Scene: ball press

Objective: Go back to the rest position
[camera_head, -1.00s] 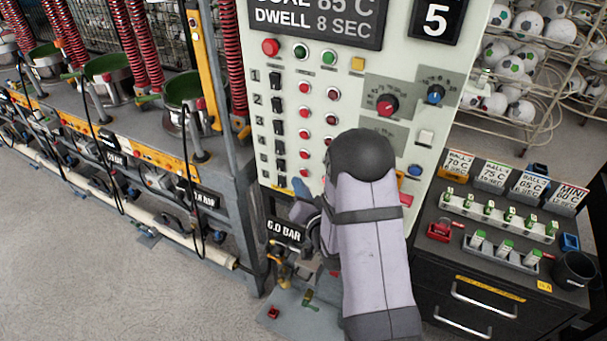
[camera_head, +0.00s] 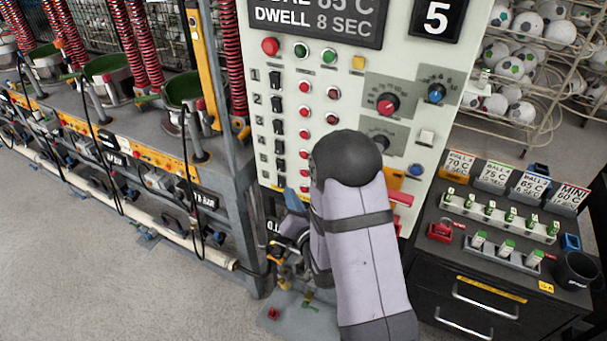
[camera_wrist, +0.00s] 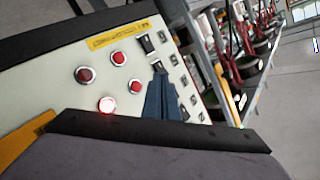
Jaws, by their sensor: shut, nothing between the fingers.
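My gripper (camera_head: 292,200) shows only as a small blue tip in the head view, low in front of the control panel's lower left part. My grey arm hides much of the rest of it. In the wrist view the blue fingers (camera_wrist: 160,98) are shut with nothing between them. They overlap the panel face (camera_wrist: 125,70) between red round buttons and a row of black switches. Whether they touch the panel cannot be told.
The control panel (camera_head: 290,150) stands upright, with a red dial (camera_head: 387,104) and a blue dial (camera_head: 436,92). The press bench (camera_head: 222,165) is at left. A dark cabinet (camera_head: 470,270) with labelled cards and a black cup (camera_head: 574,270) is at right. Bare floor lies lower left.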

